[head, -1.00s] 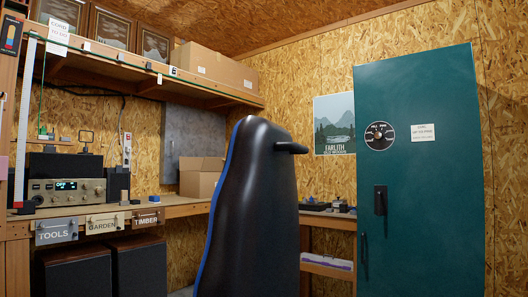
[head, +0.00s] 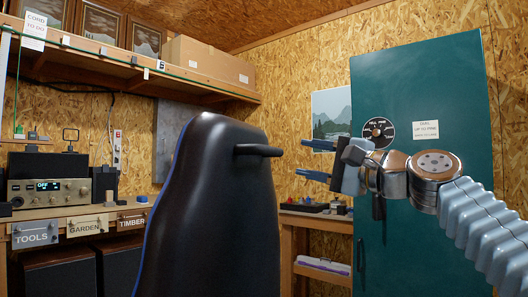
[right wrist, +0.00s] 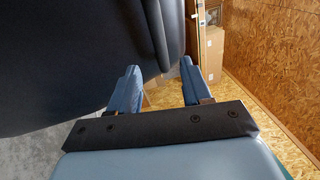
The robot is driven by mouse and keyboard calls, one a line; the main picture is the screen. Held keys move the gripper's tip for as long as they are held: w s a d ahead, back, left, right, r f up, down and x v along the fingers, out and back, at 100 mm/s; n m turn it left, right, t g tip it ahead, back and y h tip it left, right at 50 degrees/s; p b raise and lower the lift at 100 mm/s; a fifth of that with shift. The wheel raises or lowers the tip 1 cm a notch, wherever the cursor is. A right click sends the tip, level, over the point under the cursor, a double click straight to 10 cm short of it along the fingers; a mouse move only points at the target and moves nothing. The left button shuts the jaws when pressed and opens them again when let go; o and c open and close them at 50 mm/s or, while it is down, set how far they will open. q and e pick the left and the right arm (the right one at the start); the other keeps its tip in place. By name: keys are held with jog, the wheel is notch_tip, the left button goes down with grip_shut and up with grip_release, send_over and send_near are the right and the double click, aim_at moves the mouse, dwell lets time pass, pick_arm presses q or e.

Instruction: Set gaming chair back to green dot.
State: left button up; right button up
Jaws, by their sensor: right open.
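The gaming chair's back (head: 215,215) stands tall in the middle of the head view, black with a blue left edge. A black handle (head: 258,150) sticks out near its top right. My right gripper (head: 312,158) is open and empty, right of the handle and apart from it in the picture. In the right wrist view its two blue fingers (right wrist: 160,82) are spread, with the dark chair back (right wrist: 60,50) filling the upper left beyond them. No green dot is seen on the chair. The chair's seat and base are out of the head view. My left gripper is not in view.
A teal cabinet (head: 440,230) with a round dial (head: 378,132) stands behind my right arm. A workbench with a radio (head: 48,190) and labelled drawers (head: 85,227) is at the left. A cardboard box (head: 210,68) sits on the shelf above.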

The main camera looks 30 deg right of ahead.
aim_at(274, 152)
jog(key=p+x, duration=0.2)
jog(key=x, duration=0.8)
jog(key=shift+w+a, duration=0.15)
jog(key=shift+w, duration=0.25)
jog(key=shift+c, duration=0.3)
grip_shut()
